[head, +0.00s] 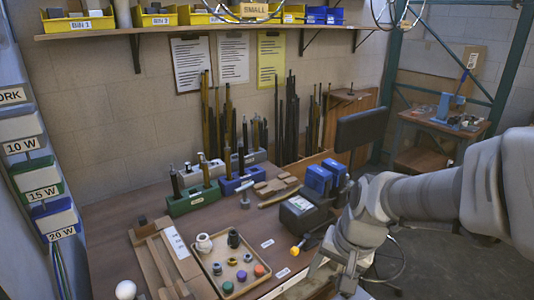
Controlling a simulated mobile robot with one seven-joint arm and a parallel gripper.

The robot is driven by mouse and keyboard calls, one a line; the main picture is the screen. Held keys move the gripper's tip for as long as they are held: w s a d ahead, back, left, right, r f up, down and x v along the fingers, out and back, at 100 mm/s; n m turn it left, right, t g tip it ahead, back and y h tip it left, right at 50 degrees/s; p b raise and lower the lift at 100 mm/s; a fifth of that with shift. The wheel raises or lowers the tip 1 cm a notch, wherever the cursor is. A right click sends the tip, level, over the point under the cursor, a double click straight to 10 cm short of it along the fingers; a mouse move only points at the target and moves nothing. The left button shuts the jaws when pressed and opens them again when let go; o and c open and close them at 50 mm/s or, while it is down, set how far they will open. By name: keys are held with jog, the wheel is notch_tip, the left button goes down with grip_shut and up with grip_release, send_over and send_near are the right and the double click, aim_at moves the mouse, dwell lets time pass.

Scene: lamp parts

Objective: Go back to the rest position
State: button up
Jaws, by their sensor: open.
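My arm (420,190) reaches in from the right and bends down at the front right edge of the workbench (120,215). My gripper (335,268) is at its lower end, low in the picture beside the bench's front edge. It is open, and I see nothing held in it. Its fingertips are hard to make out. On the bench, left of my gripper, a tan tray (228,291) holds several small coloured caps, a white fitting (204,243) and a dark fitting (234,238).
Green (190,203) and blue (238,181) holders carry upright rods. A white bulb (125,290) is front left. Open floor lies right.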

jog(key=s+d+r+n+t+h+p, duration=0.1)
jog(key=s+d+r+n+t+p, duration=0.1)
jog(key=s+r+n, duration=0.3)
jog(key=s+r+t, duration=0.1)
jog(key=s+r, duration=0.3)
jog(key=r, duration=0.3)
jog(key=shift+s+r+h, duration=0.35)
jog(key=shift+r+h, duration=0.05)
jog(key=shift+d, duration=0.1)
jog(key=shift+c, duration=0.3)
